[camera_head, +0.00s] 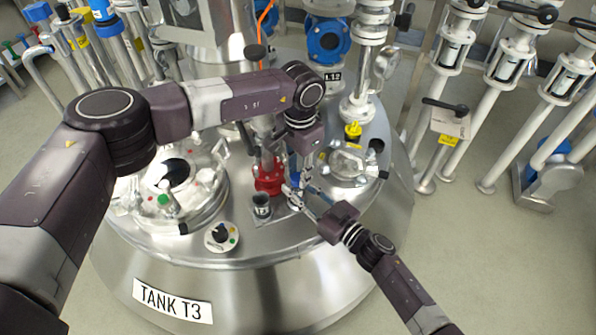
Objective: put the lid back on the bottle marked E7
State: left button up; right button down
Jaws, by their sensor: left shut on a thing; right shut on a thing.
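My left gripper (296,180) points down over the top of the tank, behind and above my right gripper. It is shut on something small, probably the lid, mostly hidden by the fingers. My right gripper (300,193) comes in from the lower right and is shut around a small bottle (295,206) standing on a small plate on the tank top. The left gripper is just above this bottle. I cannot tell whether lid and bottle touch. A dark open-topped container (262,205) stands just left of the bottle. No E7 mark is readable.
The steel tank top (290,240) is crowded. A red valve fitting (268,178) stands close behind the container, a round hatch (177,180) lies left, and a knob disc (221,236) is in front. A yellow-capped fitting (352,131) and a clear-covered port (347,163) are right.

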pick_arm(q)
jog(key=shift+d, duration=0.15)
jog(key=o, duration=0.7)
jog(key=shift+r, duration=0.1)
jog(key=shift+r, duration=2.2)
jog(key=shift+c, duration=0.4)
